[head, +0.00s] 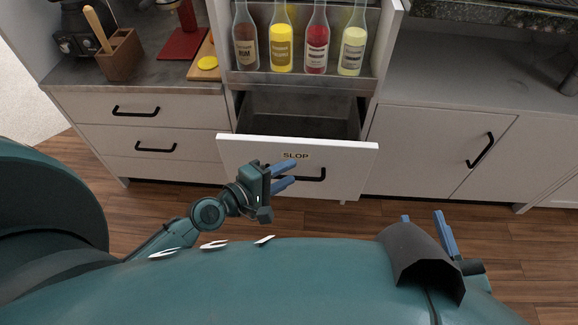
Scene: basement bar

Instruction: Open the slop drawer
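The slop drawer (345,157) is a white front marked SLOP with a black handle (318,174). It stands pulled out from the cabinet, and its dark grey inside (300,118) shows behind the front. My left gripper (295,178) is at the left part of the handle, its two blue fingers apart and pointing right. I cannot tell whether the fingers touch the handle. My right gripper (428,218) is at the lower right, away from the drawer, with its blue fingers apart and nothing between them. Its base is partly hidden by a dark part of mine.
Several bottles (282,45) stand in a metal rack (300,82) above the drawer. Closed drawers (180,115) are at left, a closed cabinet door (440,150) at right. A wooden block (118,57) and a cutting board (205,60) sit on the left counter. Wooden floor (340,222) shows below.

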